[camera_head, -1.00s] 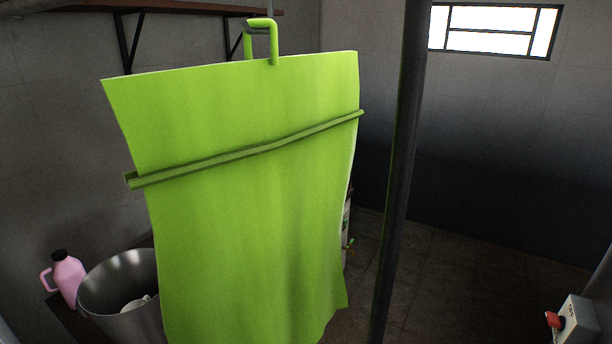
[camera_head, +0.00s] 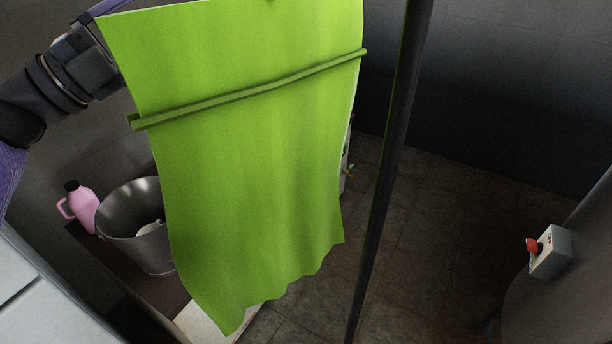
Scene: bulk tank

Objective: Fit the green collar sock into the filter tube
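No green collar sock and no filter tube can be made out in the head view. A large bright green hanging sheet (camera_head: 255,170) with a darker green bar across it fills the middle and hides what is behind it. My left arm comes in from the upper left, and its end goes behind the sheet's upper left edge, so the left fingers are hidden. My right gripper is not in the picture.
A steel bucket (camera_head: 128,225) with something white inside and a pink jug (camera_head: 82,207) stand on a dark shelf at left. A dark upright pole (camera_head: 388,170) stands right of the sheet. A grey box with a red switch (camera_head: 550,252) is at right. Floor between is clear.

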